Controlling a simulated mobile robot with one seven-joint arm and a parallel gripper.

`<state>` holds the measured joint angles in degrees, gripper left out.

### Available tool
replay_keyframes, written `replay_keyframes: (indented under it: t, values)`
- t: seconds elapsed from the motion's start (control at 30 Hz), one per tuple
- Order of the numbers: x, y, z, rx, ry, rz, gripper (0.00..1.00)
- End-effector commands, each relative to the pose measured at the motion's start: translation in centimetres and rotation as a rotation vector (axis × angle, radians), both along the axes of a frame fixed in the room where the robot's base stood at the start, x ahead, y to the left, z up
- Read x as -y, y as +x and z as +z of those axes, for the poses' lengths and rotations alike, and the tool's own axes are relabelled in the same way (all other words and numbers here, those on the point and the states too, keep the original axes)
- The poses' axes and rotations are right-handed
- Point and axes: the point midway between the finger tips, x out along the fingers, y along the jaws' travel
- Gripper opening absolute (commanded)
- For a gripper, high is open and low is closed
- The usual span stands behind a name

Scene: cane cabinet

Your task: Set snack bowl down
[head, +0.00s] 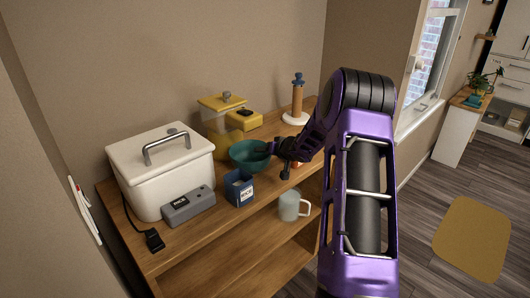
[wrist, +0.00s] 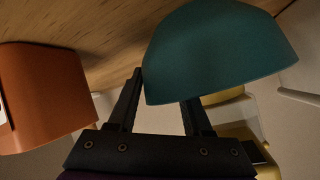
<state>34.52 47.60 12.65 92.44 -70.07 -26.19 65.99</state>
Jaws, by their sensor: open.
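The teal snack bowl (head: 247,157) is upright at the middle of the wooden cabinet top (head: 160,262). It looks to be on or just above the surface; the blue box hides part of its base. My gripper (head: 271,148) is at the bowl's right rim. In the wrist view the bowl (wrist: 215,55) looks inverted, with the wood beyond it. My gripper (wrist: 165,90) is open there, one finger clear on the left and the other partly hidden behind the bowl. I cannot tell whether the fingers touch the bowl.
A blue box (head: 239,188) stands close in front of the bowl. A white lidded bin (head: 160,172) and grey device (head: 188,205) are left. Yellow containers (head: 222,118) are behind. A mug (head: 292,206) is front right. An orange object (wrist: 45,95) is near my gripper.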

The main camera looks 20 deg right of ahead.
Motion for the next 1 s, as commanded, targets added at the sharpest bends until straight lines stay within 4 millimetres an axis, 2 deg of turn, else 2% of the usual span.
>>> replay_keyframes:
  t: [0.4,0.53,0.7,1.0]
  values:
    - [1.3,-6.9,4.4,0.001,-0.001,-0.004,0.5]
    - [1.6,-8.7,5.3,0.0,-0.001,-0.003,0.5]
    - [1.8,-9.9,5.9,-0.001,0.0,-0.001,0.5]
    - [1.8,-10.0,5.9,-0.001,0.0,-0.001,0.5]
